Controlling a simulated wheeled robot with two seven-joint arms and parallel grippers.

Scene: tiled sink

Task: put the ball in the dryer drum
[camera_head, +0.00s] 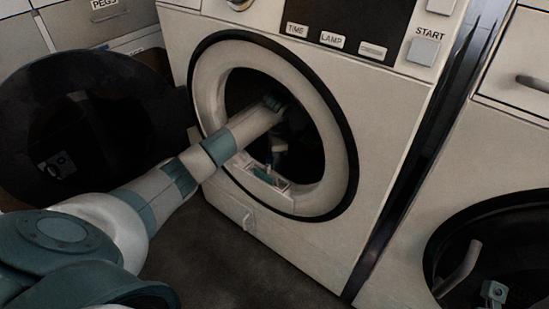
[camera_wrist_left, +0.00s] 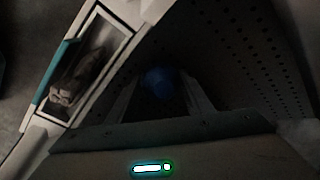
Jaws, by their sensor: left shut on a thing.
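The ball (camera_wrist_left: 160,82) is blue and dim in the left wrist view, held between the two fingers of my left gripper (camera_wrist_left: 161,92). In the head view my left arm reaches through the round opening of the dryer, and the hand is inside, mostly lost in shadow. The ball cannot be made out in the head view. The dryer drum (camera_wrist_left: 255,60) shows as a dark wall with rows of small holes around the hand. The drum's dark inside (camera_head: 308,130) also shows in the head view. My right gripper cannot be made out.
The dryer's round door (camera_head: 75,110) stands open at the left. A pale rim (camera_head: 325,180) surrounds the opening. A framed slot with grey stuff in it (camera_wrist_left: 88,65) lies at the lower lip, close to the hand. Another machine (camera_head: 480,150) stands at the right.

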